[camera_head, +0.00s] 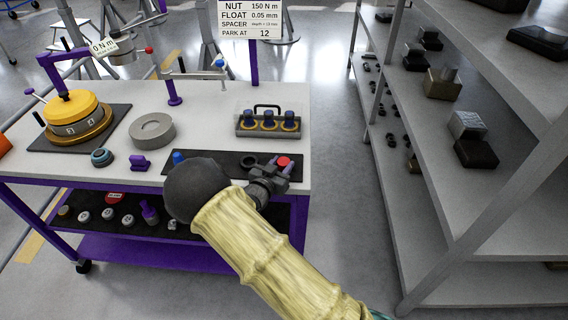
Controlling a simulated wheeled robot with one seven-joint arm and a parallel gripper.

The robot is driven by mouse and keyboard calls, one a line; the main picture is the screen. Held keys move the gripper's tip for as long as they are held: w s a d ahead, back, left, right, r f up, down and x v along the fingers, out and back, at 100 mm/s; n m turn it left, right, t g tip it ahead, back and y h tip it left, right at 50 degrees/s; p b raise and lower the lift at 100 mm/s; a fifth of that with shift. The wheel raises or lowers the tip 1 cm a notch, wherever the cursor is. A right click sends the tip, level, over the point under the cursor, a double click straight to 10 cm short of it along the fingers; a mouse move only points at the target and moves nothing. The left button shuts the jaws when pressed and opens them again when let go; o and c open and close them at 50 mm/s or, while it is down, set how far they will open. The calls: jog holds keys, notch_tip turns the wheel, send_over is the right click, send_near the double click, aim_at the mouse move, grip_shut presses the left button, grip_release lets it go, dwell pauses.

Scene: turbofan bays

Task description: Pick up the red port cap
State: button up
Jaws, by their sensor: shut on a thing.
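The red port cap (283,161) shows as a small red disc at the right end of the dark mat on the white cart top. My gripper (284,168) reaches in over the mat from the front and is shut on the red cap. Part of the cap is hidden by the fingers. I cannot tell whether the cap touches the mat or is lifted off it.
A blue cap (178,157) and a dark ring (249,162) are on the mat (228,160). Behind stands a grey carrier (268,125); a grey ring (152,131) is to the left. A shelf rack (420,225) stands right, with clear floor between.

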aim_at(282, 164)
jog(key=shift+r, duration=0.15)
notch_tip(282, 164, up, 10)
jog(key=shift+f, duration=0.1)
dwell(0.4)
dwell(0.4)
